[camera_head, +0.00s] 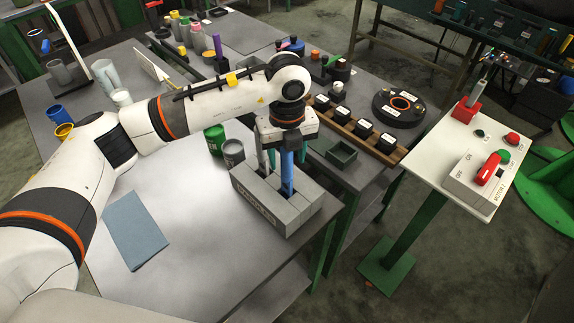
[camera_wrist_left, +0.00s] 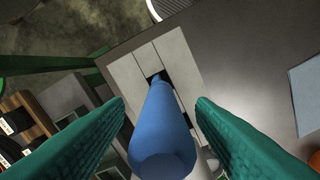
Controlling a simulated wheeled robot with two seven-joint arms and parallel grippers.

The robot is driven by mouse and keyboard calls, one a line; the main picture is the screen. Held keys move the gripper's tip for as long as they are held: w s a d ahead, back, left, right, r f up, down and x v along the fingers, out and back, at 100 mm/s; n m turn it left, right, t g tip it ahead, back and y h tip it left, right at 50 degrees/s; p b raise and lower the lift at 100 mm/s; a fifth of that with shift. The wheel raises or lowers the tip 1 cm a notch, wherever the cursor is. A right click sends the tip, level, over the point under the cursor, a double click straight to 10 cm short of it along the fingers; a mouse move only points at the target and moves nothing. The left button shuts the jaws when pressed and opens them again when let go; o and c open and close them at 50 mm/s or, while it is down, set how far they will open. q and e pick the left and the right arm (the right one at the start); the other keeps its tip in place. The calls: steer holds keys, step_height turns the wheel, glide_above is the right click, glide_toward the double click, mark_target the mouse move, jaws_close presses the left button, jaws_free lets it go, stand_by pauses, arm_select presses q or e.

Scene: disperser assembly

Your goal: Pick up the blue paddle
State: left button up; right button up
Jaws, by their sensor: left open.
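The blue paddle (camera_head: 287,172) stands upright in a slot of the grey block holder (camera_head: 252,201) on the near table. In the left wrist view the blue paddle (camera_wrist_left: 162,130) rises toward the camera, its lower end in the holder (camera_wrist_left: 175,56). My left gripper (camera_head: 285,152) is directly over the holder, around the paddle's upper part. In the left wrist view its green fingers (camera_wrist_left: 160,106) are open on either side of the paddle, with a gap on each side. A grey paddle (camera_head: 264,158) stands beside the blue one. My right gripper is not in view.
A green can (camera_head: 214,140) and a grey can (camera_head: 233,152) stand close behind the holder. A blue-grey cloth (camera_head: 136,229) lies at the left. A wooden rack (camera_head: 352,126) and a small green tray (camera_head: 341,153) are to the right. The table's front middle is clear.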

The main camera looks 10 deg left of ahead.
mark_target(287, 180)
arm_select(q)
steer(key=shift+f, duration=1.2)
steer(key=c, duration=0.9)
steer(key=shift+c, duration=0.2)
steer(key=shift+r, duration=0.15)
